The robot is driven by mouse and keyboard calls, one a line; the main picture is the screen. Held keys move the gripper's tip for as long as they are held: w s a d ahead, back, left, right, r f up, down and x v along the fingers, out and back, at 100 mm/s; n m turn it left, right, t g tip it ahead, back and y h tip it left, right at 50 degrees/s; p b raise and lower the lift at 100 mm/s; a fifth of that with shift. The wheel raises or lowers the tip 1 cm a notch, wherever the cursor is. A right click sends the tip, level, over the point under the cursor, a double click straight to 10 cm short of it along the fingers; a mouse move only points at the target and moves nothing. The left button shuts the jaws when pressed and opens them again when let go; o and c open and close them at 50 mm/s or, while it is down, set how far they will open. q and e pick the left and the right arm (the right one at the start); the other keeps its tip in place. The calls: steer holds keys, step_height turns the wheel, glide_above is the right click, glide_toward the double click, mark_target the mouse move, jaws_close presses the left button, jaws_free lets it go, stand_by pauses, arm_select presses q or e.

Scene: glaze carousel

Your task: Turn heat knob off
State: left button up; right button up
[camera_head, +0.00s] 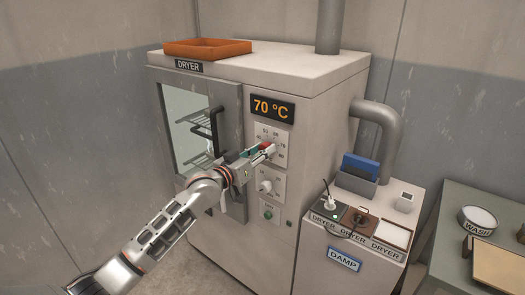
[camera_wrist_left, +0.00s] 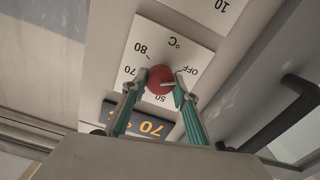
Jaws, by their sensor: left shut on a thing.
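The red heat knob (camera_wrist_left: 159,77) sits on a white dial plate (camera_wrist_left: 188,50) marked with temperatures and OFF. My left gripper (camera_head: 264,149) is at this dial on the dryer front. In the left wrist view its teal fingers (camera_wrist_left: 158,90) are shut on the knob, one on each side. The knob's pale pointer line points right in that view, on the side of the OFF mark; its exact setting is hard to tell. The display (camera_head: 273,108) above the dial reads 70 °C. In the head view my gripper hides most of the knob. My right gripper is not in view.
The dryer door (camera_head: 201,120) with a black handle is left of the dial. A second knob (camera_head: 265,186) and a green button (camera_head: 268,215) sit below. An orange tray (camera_head: 207,48) lies on top. A cart labelled DAMP (camera_head: 345,259) stands at the right.

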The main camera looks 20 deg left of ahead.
arm_select(q)
steer(key=shift+f, duration=0.1)
stand_by(0.3)
steer(key=o, duration=1.1)
steer(key=v, duration=1.2)
steer(key=s+d+f+g+y, duration=0.1)
steer(key=s+f, duration=0.2)
steer(key=f, duration=0.4)
steer(key=s+d+f+g+y, duration=0.1)
steer(key=s+f, duration=0.3)
steer(key=f, duration=0.4)
steer(key=s+d+f+m+g+y, duration=0.2)
steer(key=s+f+g, duration=0.2)
steer(key=s+f, duration=1.9)
steer(key=shift+s+d+g, duration=0.3)
steer(key=shift+s+d, duration=0.05)
steer(key=shift+s, duration=0.7)
